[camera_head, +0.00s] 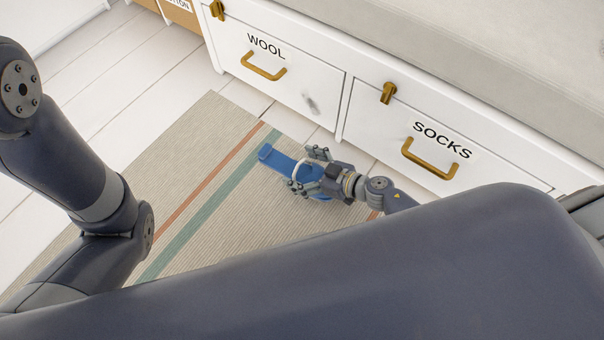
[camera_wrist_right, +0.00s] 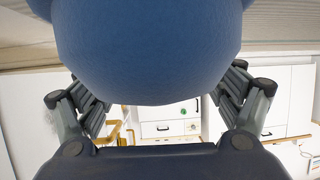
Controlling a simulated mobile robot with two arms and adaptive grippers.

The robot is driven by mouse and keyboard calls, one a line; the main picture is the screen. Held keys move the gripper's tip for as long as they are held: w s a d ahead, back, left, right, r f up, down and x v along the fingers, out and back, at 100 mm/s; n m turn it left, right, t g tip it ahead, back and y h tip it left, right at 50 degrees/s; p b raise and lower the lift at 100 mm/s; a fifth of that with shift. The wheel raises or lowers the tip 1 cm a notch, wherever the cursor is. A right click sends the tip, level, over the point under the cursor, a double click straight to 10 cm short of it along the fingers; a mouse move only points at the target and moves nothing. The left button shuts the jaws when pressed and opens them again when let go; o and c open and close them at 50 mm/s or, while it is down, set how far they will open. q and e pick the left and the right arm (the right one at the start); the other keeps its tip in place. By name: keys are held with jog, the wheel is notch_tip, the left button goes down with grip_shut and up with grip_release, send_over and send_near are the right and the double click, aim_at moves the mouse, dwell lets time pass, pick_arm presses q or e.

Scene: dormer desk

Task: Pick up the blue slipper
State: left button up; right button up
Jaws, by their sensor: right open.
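The blue slipper (camera_head: 276,159) lies on the striped rug, with a pale curved edge showing between my fingers. My right gripper (camera_head: 306,170) is open, with its fingers on either side of the slipper. In the right wrist view the slipper (camera_wrist_right: 150,50) fills the upper middle, between the spread fingers. I cannot tell whether either finger touches it. Part of the slipper is hidden behind the gripper. My left arm shows at the left, but its gripper is out of view.
The beige rug (camera_head: 222,125) has rust and teal stripes. A white drawer unit stands close beyond my right gripper, with a WOOL drawer (camera_head: 300,95) and a SOCKS drawer (camera_head: 390,150) with brass handles. Bare white floorboards (camera_head: 110,100) lie to the left.

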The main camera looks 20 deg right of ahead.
jog(key=c, duration=1.2)
jog(key=shift+r, duration=0.1)
